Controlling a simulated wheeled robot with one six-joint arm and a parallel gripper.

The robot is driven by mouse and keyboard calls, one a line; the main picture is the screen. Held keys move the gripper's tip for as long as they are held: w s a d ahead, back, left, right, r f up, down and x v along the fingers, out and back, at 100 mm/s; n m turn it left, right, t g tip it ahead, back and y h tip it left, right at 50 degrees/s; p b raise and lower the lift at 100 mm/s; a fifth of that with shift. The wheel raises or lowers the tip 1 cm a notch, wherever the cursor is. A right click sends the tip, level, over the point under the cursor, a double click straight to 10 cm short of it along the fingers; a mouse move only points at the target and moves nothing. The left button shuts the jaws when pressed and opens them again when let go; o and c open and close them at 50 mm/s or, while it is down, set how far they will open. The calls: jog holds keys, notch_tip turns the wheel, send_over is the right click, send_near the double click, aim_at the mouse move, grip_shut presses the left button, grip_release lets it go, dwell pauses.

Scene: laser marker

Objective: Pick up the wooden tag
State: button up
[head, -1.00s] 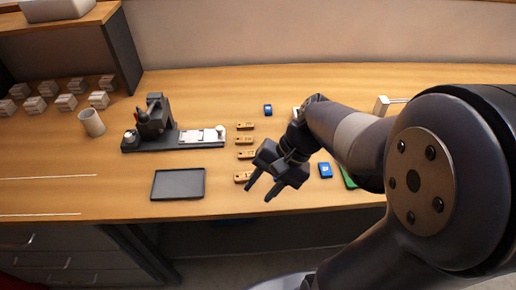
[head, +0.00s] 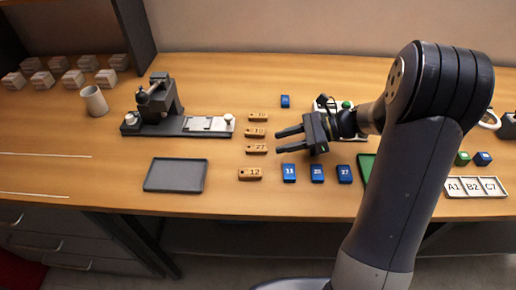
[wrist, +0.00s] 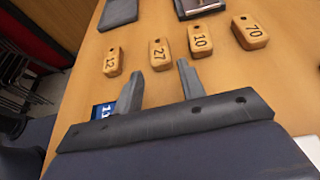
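Several wooden tags lie in a column on the table. From front to back in the head view they are tag 12 (head: 250,174), tag 27 (head: 256,149), tag 10 (head: 256,133) and tag 70 (head: 258,117). The wrist view shows tag 12 (wrist: 113,62), tag 27 (wrist: 160,55), tag 10 (wrist: 199,40) and tag 70 (wrist: 250,32), each with a hole. My gripper (head: 279,142) is open and empty, right of the column, its fingers pointing left. In the wrist view the open gripper (wrist: 160,70) has tag 27 just beyond its fingertips, not touching.
Blue tags (head: 317,173) lie in front of my gripper. A dark tray (head: 176,188) and a marking machine (head: 158,105) stand left of the wooden tags. A cup (head: 94,101) is farther left. A labelled tray (head: 478,194) is at right.

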aim_at(256, 147)
jog(key=shift+r+x, duration=0.1)
jog(key=shift+x, duration=1.5)
jog(key=shift+r+x, duration=0.15)
jog(key=shift+x, duration=1.45)
jog(key=shift+a, duration=0.1)
jog(key=shift+c, duration=0.2)
jog(key=c, duration=0.7)
